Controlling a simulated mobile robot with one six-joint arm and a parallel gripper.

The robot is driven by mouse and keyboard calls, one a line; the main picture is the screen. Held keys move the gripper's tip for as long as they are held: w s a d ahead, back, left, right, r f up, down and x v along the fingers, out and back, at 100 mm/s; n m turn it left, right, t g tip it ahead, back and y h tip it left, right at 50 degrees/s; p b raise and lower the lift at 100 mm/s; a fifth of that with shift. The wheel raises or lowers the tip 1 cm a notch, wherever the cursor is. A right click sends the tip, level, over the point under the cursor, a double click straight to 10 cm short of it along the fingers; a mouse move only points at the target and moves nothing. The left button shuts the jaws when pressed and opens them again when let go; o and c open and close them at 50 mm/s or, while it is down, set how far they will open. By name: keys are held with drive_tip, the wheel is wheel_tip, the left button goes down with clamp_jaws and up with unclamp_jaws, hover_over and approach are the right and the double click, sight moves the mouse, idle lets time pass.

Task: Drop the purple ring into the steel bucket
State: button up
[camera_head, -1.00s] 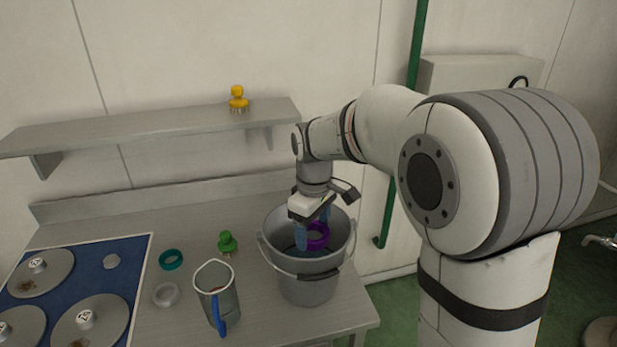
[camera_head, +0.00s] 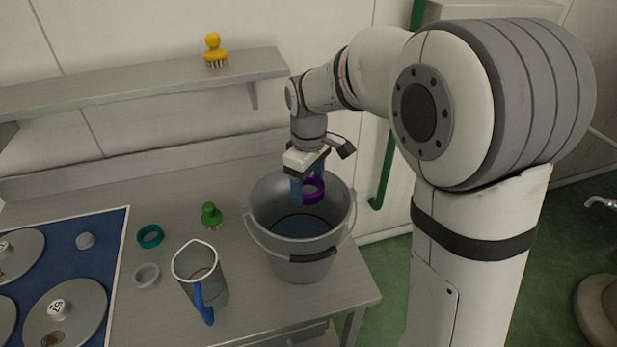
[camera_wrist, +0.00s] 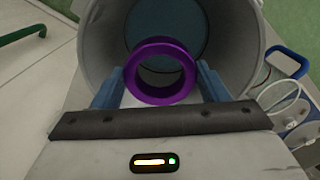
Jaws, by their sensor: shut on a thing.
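The purple ring (camera_head: 313,189) is held between the blue fingers of my gripper (camera_head: 309,188). In the wrist view the purple ring (camera_wrist: 160,98) sits between the two fingertips (camera_wrist: 160,90), with the bucket's opening behind it. The steel bucket (camera_head: 303,268) stands upright on the steel counter near its right end. Its handle hangs at the front, and its bottom inside looks bluish. My gripper is over the back part of the bucket's mouth, with the ring at about rim height or just inside.
A steel jug (camera_head: 202,272) with a blue handle stands left of the bucket. A green brush (camera_head: 211,215), teal ring (camera_head: 150,236) and white ring (camera_head: 147,275) lie on the counter. A yellow brush (camera_head: 215,50) is on the shelf (camera_head: 150,85).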

drive_tip(key=shift+s+f, duration=0.1)
drive_tip(key=shift+f, duration=0.6)
drive_tip(key=o, duration=1.1)
drive_tip(key=shift+o, duration=0.2)
drive_tip(key=shift+r, duration=0.1)
wheel_tip(320, 180, up, 8)
drive_tip(key=b, duration=0.1)
drive_tip(key=shift+f, duration=0.2)
